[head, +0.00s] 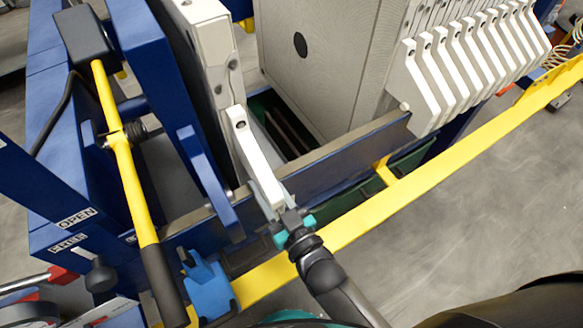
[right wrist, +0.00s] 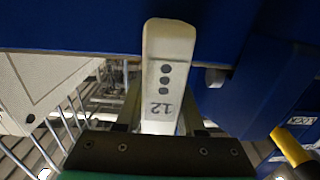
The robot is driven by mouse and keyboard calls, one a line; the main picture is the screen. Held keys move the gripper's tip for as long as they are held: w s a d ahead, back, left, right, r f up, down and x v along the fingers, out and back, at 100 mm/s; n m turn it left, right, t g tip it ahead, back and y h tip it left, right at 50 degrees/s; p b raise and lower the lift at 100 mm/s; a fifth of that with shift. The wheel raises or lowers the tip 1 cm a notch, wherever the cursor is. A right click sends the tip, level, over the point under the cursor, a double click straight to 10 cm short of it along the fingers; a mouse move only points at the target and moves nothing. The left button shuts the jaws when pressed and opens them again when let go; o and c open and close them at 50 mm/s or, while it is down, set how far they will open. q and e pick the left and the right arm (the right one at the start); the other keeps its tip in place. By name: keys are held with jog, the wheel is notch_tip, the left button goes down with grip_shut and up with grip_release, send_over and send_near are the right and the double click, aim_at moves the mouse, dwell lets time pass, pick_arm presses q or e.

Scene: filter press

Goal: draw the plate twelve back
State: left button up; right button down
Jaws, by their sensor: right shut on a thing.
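Plate twelve is the off-white plate (head: 213,62) at the left of the press, standing apart from the pack. Its pale handle (head: 255,160) slants down toward me. My left gripper cannot be made out in the head view.
The plate pack (head: 320,60) stands to the right across a dark gap, with several pale handles (head: 470,65) in a row. A yellow rail (head: 400,195) runs along the front. A yellow lever (head: 125,175) with a black grip and OPEN and FREE labels (head: 76,217) is at left.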

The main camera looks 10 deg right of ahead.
jog(key=a, duration=0.1)
jog(key=s+a, duration=0.1)
jog(key=shift+a, duration=0.3)
jog(key=c, duration=0.5)
grip_release()
jog(key=b+v, duration=0.1)
jog(key=v, duration=1.4)
jog(key=shift+s+d, duration=0.1)
jog(key=shift+s, duration=0.05)
